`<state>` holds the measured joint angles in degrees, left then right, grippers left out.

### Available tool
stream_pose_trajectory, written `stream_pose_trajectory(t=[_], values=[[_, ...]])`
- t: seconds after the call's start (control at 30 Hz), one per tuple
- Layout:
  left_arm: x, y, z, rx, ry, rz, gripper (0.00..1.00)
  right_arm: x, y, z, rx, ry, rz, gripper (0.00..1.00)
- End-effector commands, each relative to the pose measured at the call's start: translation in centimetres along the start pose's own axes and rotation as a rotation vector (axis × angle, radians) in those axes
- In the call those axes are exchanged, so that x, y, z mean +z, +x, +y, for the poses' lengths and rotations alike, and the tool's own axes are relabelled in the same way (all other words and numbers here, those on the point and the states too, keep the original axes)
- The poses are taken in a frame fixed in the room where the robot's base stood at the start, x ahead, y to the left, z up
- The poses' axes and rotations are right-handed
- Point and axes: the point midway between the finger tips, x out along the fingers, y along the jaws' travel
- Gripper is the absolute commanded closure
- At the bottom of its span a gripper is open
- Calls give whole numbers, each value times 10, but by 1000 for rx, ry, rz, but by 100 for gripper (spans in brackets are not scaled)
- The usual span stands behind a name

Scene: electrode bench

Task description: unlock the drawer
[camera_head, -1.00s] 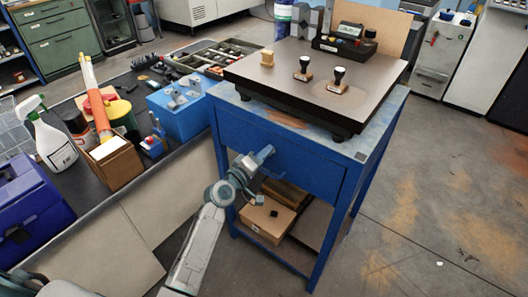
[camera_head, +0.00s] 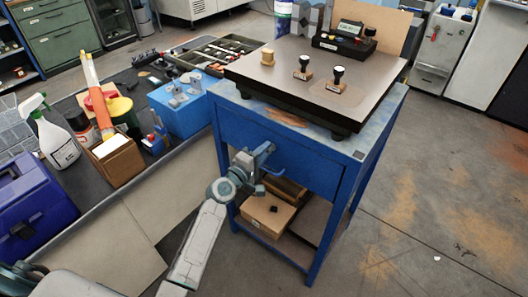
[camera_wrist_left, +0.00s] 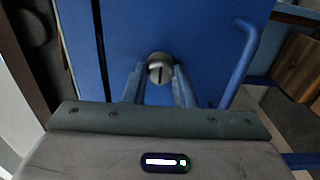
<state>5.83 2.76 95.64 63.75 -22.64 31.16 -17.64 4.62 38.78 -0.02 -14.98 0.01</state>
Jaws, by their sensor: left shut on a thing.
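The drawer is the blue front (camera_head: 312,168) under the dark top of the blue bench, and it looks closed. In the left wrist view its blue face (camera_wrist_left: 205,28) fills the middle, with a round metal lock knob (camera_wrist_left: 160,66) that has a dark upright slot. My left gripper (camera_head: 266,150) is at the drawer front; in the left wrist view its two fingers (camera_wrist_left: 159,82) are on either side of the knob, shut on it. A bent blue handle (camera_wrist_left: 243,60) stands right of the knob, apart from the fingers. My right gripper is in neither view.
A cardboard box (camera_head: 262,222) sits on the bench's lower shelf. A dark plate (camera_head: 300,75) on top carries two stamp-like pieces and a meter (camera_head: 345,38). The side counter at left holds a blue box (camera_head: 182,108) and a spray bottle (camera_head: 50,140). Floor at right is clear.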

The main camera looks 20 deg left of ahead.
Motion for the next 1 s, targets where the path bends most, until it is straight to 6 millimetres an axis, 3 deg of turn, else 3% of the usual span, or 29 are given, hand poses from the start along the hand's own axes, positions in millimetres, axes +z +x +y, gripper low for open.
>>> stream_pose_trajectory(t=[0.2, 0.23, 0.33, 0.67, 0.77, 1.0], values=[[0, 0, -1, -1, 1, 0, 100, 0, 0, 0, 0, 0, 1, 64], [0, 0, -1, -1, 1, 0, 72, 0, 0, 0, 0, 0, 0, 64], [0, 0, -1, -1, 2, 0, 55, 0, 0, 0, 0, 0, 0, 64], [0, -4, -1, -1, 3, 0, 55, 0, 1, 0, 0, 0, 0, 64], [-1, -16, -2, -2, 5, 0, 55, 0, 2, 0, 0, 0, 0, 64], [0, -64, -3, -4, 5, -1, 55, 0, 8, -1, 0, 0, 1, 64]])
